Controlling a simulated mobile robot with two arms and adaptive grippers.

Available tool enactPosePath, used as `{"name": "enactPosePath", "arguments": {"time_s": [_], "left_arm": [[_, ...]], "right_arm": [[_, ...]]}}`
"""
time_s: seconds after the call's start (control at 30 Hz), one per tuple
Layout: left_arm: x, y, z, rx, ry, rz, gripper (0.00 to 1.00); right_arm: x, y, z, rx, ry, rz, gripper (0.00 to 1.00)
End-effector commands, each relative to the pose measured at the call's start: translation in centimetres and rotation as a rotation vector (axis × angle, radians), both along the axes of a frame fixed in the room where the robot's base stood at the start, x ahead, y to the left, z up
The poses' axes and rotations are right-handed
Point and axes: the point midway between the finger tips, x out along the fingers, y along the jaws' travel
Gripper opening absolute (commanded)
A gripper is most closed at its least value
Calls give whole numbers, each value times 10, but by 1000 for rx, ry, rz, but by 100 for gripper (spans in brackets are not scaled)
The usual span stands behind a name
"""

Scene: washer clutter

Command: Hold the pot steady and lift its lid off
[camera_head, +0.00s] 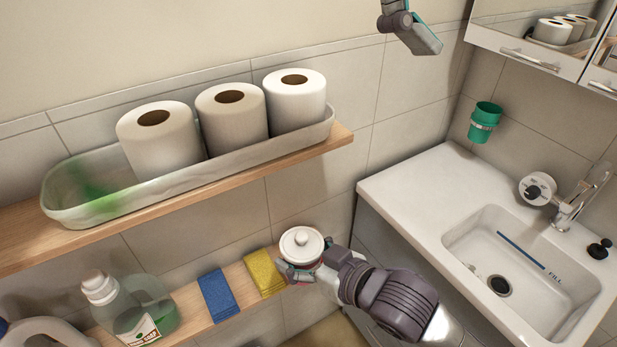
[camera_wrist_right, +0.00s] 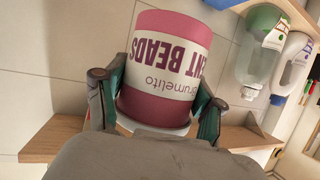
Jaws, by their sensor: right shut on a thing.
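The pot is a pink jar with a white label, seen upside down in the right wrist view (camera_wrist_right: 165,70). Its round white lid (camera_head: 302,243) with a small knob sits on top in the head view. My right gripper (camera_head: 298,272) comes in from the lower right and is shut on the pot's body, below the lid. In the right wrist view, its two fingers (camera_wrist_right: 152,105) press on opposite sides of the pot. The head view does not show clearly whether the pot's base rests on the lower shelf.
The lower shelf (camera_head: 190,300) holds a yellow cloth (camera_head: 263,272), a blue cloth (camera_head: 218,295) and detergent bottles (camera_head: 130,305). The upper shelf (camera_head: 335,140) carries a tray (camera_head: 110,212) with three paper rolls. A sink counter (camera_head: 410,190) stands to the right.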

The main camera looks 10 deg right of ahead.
Motion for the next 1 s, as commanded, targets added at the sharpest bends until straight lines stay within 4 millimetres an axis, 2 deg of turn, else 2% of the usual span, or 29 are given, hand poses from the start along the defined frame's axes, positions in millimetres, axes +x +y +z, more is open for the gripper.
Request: {"name": "enactPosePath", "arguments": {"time_s": [0.03,0.2,0.3,0.4,0.5,0.6,0.83,1.0], "left_arm": [[7,4,-30,91,-19,-16,100],[27,33,-125,402,-71,-103,100],[34,57,-170,569,-84,-168,100],[39,81,-204,706,-84,-230,100],[41,100,-226,805,-77,-280,100],[42,112,-239,862,-71,-312,100],[42,118,-261,889,-66,-328,100],[42,118,-292,888,-66,-327,100]], "right_arm": [[0,0,0,1,-1,0,6],[0,0,0,1,-1,0,6],[0,0,0,1,-1,0,6],[0,0,0,1,-1,0,6],[0,0,0,1,-1,0,6],[0,0,0,1,-1,0,6],[0,0,0,1,-1,0,6],[0,0,0,1,-1,0,6]]}}
